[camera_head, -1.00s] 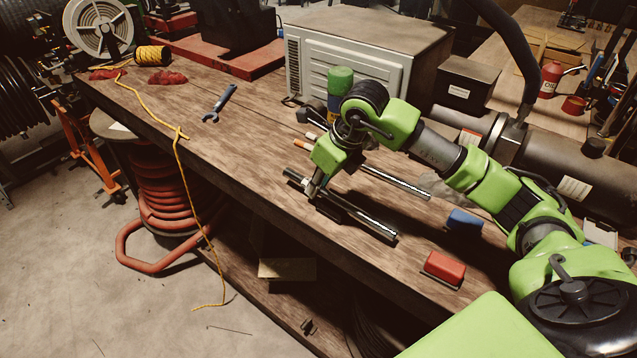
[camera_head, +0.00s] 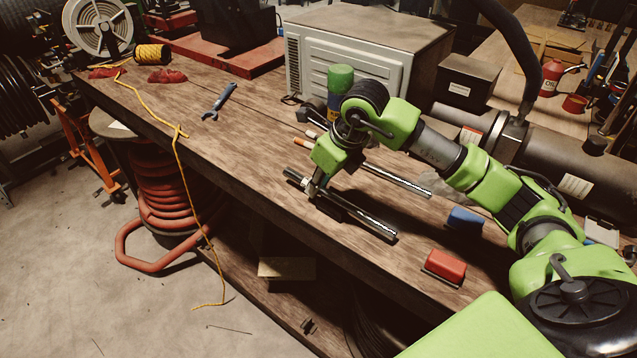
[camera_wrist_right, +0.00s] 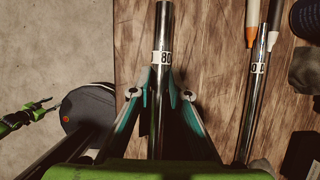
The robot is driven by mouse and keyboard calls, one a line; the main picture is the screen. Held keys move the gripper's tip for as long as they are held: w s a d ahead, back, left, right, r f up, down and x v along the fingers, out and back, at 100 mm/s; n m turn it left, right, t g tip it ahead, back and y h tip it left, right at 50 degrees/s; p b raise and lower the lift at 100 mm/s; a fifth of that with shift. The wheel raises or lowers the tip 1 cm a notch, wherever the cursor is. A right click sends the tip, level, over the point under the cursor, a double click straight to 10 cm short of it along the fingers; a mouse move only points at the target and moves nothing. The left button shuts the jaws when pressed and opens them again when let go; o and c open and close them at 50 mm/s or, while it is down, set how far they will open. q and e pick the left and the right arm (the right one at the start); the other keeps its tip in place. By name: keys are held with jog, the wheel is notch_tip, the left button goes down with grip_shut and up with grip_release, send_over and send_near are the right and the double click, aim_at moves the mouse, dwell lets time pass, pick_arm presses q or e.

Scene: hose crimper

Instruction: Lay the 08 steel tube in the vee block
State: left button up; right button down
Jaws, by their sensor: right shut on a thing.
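My right gripper (camera_head: 316,190) is shut on a bright steel tube (camera_head: 374,223) over the workbench. In the right wrist view the tube (camera_wrist_right: 164,22) runs straight up between the fingertips (camera_wrist_right: 161,80), and its white band reads 08 upside down. Dark shapes lie under the tube in the head view; I cannot tell block from shadow, so the vee block is not clearly made out. A second steel tube (camera_head: 400,181) lies farther back on the bench; its band is hard to read. At the wrist view's left edge, a small green and black claw (camera_wrist_right: 35,108) looks like my left gripper.
Two markers (camera_head: 302,143) lie near the second tube. A red block (camera_head: 445,267) and a blue block (camera_head: 465,218) sit to the right. A wrench (camera_head: 219,102) lies farther left. The bench (camera_head: 250,150) is clear between wrench and gripper.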

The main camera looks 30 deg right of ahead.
aim_at(335, 196)
jog(key=c, duration=1.9)
grip_release()
jog(key=shift+o, duration=0.3)
jog(key=v, duration=1.2)
